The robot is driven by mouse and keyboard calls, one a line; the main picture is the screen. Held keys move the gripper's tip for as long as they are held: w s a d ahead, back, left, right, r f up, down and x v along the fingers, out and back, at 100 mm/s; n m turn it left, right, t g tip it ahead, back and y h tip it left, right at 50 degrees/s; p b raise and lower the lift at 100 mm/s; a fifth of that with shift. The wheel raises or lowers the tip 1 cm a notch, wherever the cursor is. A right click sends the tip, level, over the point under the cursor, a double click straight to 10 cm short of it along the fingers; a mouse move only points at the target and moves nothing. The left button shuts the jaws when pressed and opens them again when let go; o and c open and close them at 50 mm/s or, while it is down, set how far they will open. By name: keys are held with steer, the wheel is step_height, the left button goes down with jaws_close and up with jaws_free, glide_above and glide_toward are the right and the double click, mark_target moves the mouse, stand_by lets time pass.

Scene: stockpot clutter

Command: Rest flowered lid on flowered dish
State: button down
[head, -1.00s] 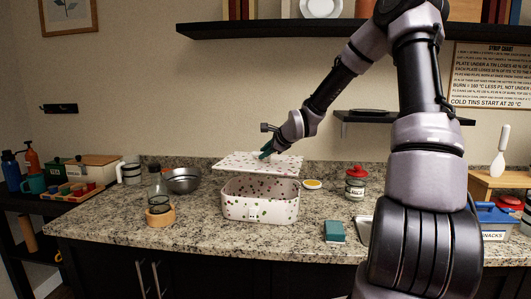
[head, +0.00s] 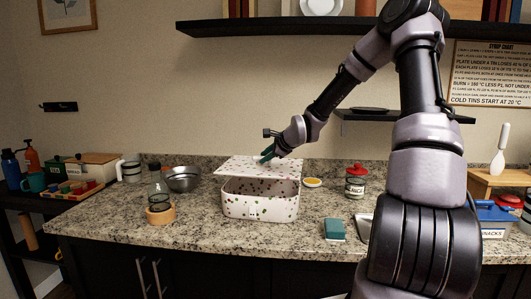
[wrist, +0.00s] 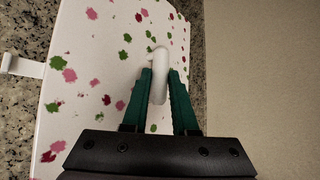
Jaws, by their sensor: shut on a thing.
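The flowered lid (head: 245,167) is a white slab with pink, red and green blotches. It hangs a little above the back of the flowered dish (head: 260,207), a white box with the same blotches, on the counter. A gap shows between the lid's front edge and the dish rim. My gripper (head: 267,155) is above the lid. In the wrist view, my gripper's green fingers (wrist: 160,85) are shut on the lid's white handle (wrist: 158,62), and the lid (wrist: 100,60) fills the left side. The wrist view does not show the dish clearly.
A glass bottle in a wooden ring (head: 160,215) and a metal bowl (head: 183,180) stand left of the dish. A small yellow-topped dish (head: 312,183), a red-lidded jar (head: 355,182) and a teal block (head: 334,230) are on the right. The counter before the dish is clear.

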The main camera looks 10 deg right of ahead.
mark_target(282, 173)
steer(key=shift+f, duration=3.5)
steer(key=c, duration=0.6)
jaws_free()
steer(key=v, duration=1.1)
steer(key=shift+f, duration=0.1)
